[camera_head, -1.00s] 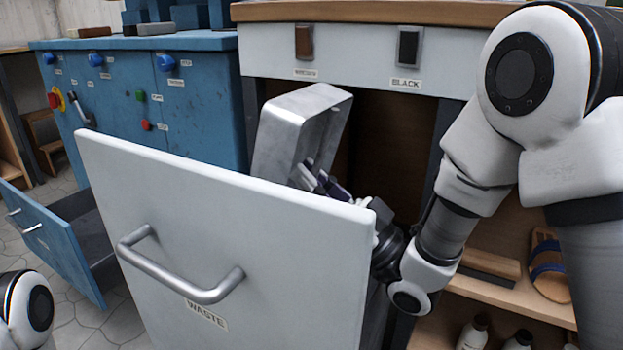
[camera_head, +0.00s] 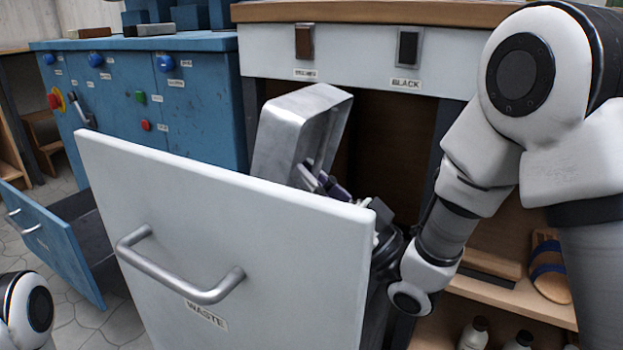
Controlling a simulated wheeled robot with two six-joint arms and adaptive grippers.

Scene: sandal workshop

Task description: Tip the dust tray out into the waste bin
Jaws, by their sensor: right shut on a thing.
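The dust tray (camera_head: 287,133), a grey metal box, is tilted steeply up on its end behind the front of the pulled-out waste bin (camera_head: 270,250). The bin has a white front with a bar handle and a WASTE label. My right gripper (camera_head: 325,185) is shut on the dust tray at its lower right side, partly hidden behind the bin front. The tray's lower end and the inside of the bin are hidden by that front. Of my left arm only a rounded white part shows at the lower left edge; its gripper is out of view.
A blue machine (camera_head: 160,95) with knobs and buttons stands at the left, with an open blue drawer (camera_head: 55,245) below. A wooden-topped bench (camera_head: 380,12) is behind the bin. A sandal (camera_head: 549,268) and several bottles sit on shelves at the right.

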